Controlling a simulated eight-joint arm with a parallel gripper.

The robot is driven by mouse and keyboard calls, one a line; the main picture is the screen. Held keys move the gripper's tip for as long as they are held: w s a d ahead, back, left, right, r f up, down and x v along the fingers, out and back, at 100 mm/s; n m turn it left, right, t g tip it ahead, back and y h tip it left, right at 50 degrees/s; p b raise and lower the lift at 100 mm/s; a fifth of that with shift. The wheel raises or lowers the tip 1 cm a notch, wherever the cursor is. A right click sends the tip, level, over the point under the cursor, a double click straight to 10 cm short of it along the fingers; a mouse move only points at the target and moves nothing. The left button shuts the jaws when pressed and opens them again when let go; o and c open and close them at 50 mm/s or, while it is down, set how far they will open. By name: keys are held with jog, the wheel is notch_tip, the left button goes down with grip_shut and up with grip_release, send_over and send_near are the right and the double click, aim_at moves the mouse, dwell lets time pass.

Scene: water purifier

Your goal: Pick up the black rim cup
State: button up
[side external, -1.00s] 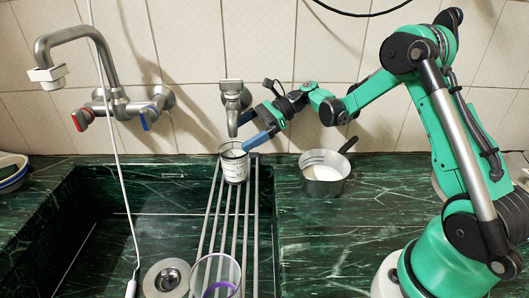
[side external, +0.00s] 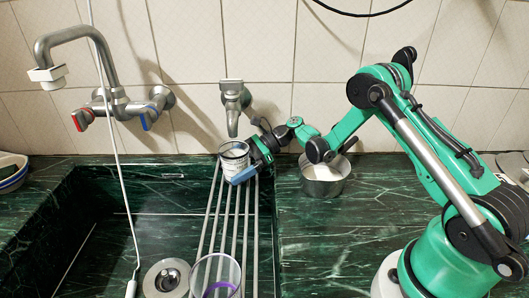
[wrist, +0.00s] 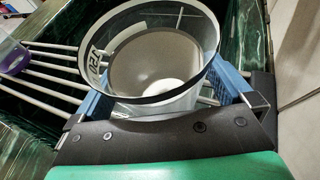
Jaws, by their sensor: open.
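The black rim cup (side external: 232,167) is a clear cup with a white label and a dark rim. It stands upright on the metal rack bars beneath the wall tap. My gripper (side external: 243,164) is level with the cup, coming from the right. Its near blue finger lies along the cup's front side; the far finger is mostly hidden. In the wrist view the black rim cup (wrist: 150,55) sits between the blue fingers of my open gripper (wrist: 165,88), one on each side. Whether the fingers touch the cup cannot be told.
A purple-ringed glass (side external: 215,277) stands on the front end of the rack (side external: 246,225). A metal pot (side external: 325,184) stands right of the sink, close under my arm. The wall tap (side external: 233,105) is just above the cup. A white cable (side external: 117,165) hangs over the sink.

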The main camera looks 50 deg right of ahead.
jog(key=c, duration=1.5)
jog(key=shift+r, duration=0.15)
